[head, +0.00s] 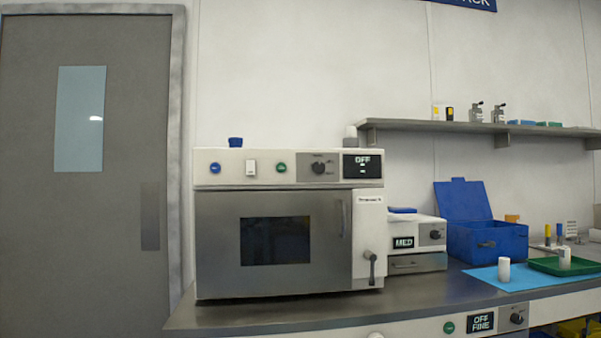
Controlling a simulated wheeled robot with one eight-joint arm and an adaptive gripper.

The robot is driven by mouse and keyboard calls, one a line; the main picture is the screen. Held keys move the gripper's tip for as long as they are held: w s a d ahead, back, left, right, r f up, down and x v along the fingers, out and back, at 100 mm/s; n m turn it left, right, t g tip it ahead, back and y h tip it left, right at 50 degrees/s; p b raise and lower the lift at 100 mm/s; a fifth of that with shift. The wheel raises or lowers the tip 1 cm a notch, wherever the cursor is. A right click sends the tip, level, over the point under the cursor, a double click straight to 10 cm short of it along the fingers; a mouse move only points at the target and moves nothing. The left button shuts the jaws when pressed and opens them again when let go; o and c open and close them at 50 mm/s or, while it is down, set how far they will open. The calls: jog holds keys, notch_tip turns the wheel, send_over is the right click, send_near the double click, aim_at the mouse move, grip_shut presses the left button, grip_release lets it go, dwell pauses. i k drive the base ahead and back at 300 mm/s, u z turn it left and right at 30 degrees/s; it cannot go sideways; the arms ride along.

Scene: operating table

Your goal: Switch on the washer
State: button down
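A large white and steel machine (273,245) with a dark window stands on the steel counter. Its top panel carries a blue button (215,168), a white rocker switch (251,168), a green button (281,167), a black knob (319,167) and a display (362,166) reading OFF. Its door looks shut, with a lever handle (371,267) at the right. Below the counter, another panel has a green button (449,327), a display (481,322) reading OFF FINE and a knob (517,318). No label legibly names either one a washer. My gripper is not in view.
A smaller unit (418,262) reading MED stands right of the large machine. Farther right are an open blue box (487,242), a blue mat (511,284) and a green tray (550,266). A shelf (410,125) hangs above. A grey door (85,230) is at left.

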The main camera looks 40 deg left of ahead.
aim_at(250, 164)
jog(key=z, duration=0.85)
jog(key=i, duration=0.6)
jog(key=u, duration=2.95)
